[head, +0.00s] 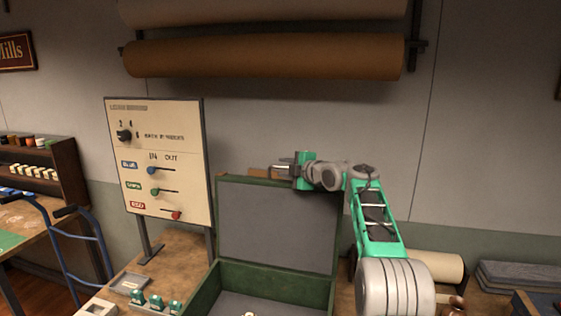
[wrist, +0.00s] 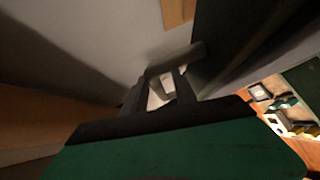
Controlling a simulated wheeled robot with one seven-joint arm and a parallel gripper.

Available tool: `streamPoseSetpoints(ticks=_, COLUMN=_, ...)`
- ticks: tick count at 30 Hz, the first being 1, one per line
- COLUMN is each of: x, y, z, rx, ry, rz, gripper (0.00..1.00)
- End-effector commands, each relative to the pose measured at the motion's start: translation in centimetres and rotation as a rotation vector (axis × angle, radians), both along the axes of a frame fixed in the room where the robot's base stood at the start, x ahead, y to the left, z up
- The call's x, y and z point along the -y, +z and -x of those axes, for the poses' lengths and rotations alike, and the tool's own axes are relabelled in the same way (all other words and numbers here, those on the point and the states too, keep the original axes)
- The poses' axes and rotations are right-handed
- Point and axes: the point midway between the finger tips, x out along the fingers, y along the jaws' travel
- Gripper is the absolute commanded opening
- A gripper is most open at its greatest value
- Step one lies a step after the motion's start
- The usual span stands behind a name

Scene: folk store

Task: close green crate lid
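The green crate (head: 275,282) stands on the bench with its lid (head: 278,226) raised nearly upright, its grey inner face toward me. A few small pale items lie inside the crate, partly cut off by the lower picture edge. My gripper (head: 282,168) is at the lid's top edge, near its right part, pointing left; I cannot tell whether it touches the lid. In the wrist view my gripper (wrist: 167,88) shows dark fingers beside a dark green panel (wrist: 240,40), probably the lid. Nothing is clearly held, and the finger gap is hard to read.
A control board (head: 157,160) with sliders stands left of the crate. Small green items (head: 156,301) and a grey tray (head: 129,283) lie before it. Brown rolls (head: 265,58) hang on the wall above. A pale roll (head: 436,266) and grey slabs (head: 520,275) lie to the right.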

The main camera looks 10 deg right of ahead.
Motion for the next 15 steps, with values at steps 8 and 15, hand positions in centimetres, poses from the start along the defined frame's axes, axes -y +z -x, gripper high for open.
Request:
streamPoseSetpoints(ticks=8, x=-1.0, y=-0.4, z=-1.7, rx=-0.001, ry=0.001, rz=-0.001, gripper=0.33)
streamPoseSetpoints(ticks=15, x=-1.3, y=-0.5, z=-1.7, rx=-0.002, ry=0.003, rz=-0.001, gripper=0.28)
